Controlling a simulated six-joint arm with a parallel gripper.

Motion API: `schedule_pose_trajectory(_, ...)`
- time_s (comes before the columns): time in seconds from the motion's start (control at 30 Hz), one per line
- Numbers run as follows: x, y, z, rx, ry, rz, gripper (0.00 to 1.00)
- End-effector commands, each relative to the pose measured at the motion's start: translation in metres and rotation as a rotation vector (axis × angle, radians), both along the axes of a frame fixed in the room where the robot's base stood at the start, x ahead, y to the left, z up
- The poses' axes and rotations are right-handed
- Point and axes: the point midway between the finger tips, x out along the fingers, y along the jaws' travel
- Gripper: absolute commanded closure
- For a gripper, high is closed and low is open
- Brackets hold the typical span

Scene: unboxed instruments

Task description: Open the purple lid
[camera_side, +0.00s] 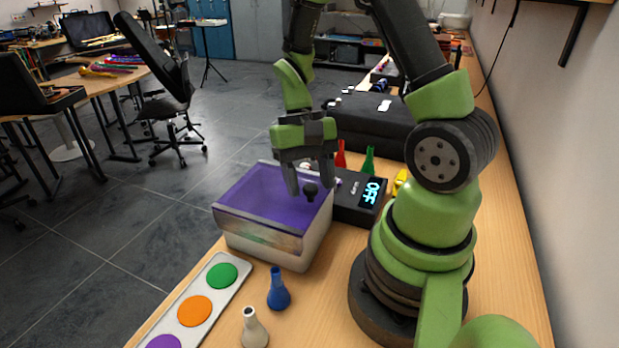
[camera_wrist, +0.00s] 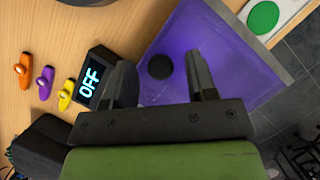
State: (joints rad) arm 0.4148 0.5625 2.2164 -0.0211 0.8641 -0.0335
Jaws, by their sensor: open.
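A box (camera_side: 270,246) with clear-to-white walls stands on the wooden table and carries a purple lid (camera_side: 258,194). The lid lies closed on top and has a round black knob (camera_side: 311,190) near its right side. In the wrist view, the purple lid (camera_wrist: 215,45) fills the right half, and the knob (camera_wrist: 160,67) shows between the fingers. My gripper (camera_side: 307,192) is open and points down, with its fingertips close to the knob at about lid height. In the wrist view, my gripper (camera_wrist: 158,75) has one finger on either side of the knob, apart from it. I cannot tell the exact height gap.
A black device (camera_side: 360,198) reading OFF stands right behind the box. Red (camera_side: 340,155) and green (camera_side: 368,161) bottles stand beyond it. Orange, purple and yellow pieces (camera_wrist: 45,83) lie beside the device.

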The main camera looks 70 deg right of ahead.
Motion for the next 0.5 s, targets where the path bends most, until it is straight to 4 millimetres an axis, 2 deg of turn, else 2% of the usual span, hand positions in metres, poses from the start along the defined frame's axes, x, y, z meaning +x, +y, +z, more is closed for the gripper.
schedule_pose_trajectory(0.23, -0.0002, 0.0003, -0.0006, 0.0, 0.0, 0.0, 0.48)
schedule_pose_trajectory(0.43, 0.0, 0.0002, -0.0004, 0.0, -0.001, 0.001, 0.94)
schedule_pose_trajectory(0.47, 0.0, 0.0002, -0.0004, 0.0, -0.001, 0.001, 1.0)
schedule_pose_trajectory(0.5, 0.0, 0.0001, -0.0004, 0.0, -0.001, 0.001, 1.0)
